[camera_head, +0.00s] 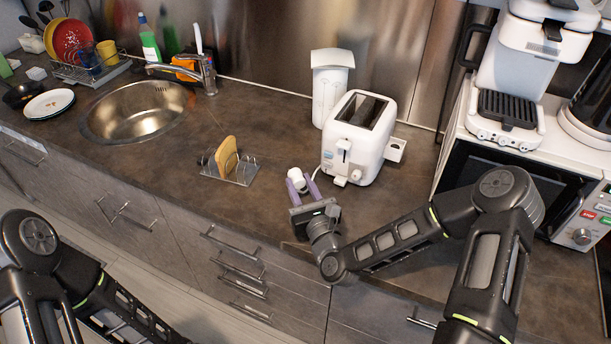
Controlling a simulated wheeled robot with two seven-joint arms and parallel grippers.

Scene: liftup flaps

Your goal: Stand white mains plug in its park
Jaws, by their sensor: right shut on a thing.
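The white mains plug (296,176) is between the purple fingers of my right gripper (303,184), just above the counter and left of the toaster. The gripper is shut on it, and its fingers hide part of the plug. The white toaster (352,150) stands upright to the right of the gripper, apart from it. A small white holder (395,149) with a dark opening sits at the toaster's right side; it may be the plug's park, but I cannot tell for sure. My left arm shows at the lower left, with its gripper out of view.
A metal rack (237,173) with toast stands left of the gripper. A white canister (328,88) is behind the toaster. The microwave (510,180) and a white coffee machine (518,75) bound the right side. The sink (140,110) is at left. Counter between rack and gripper is clear.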

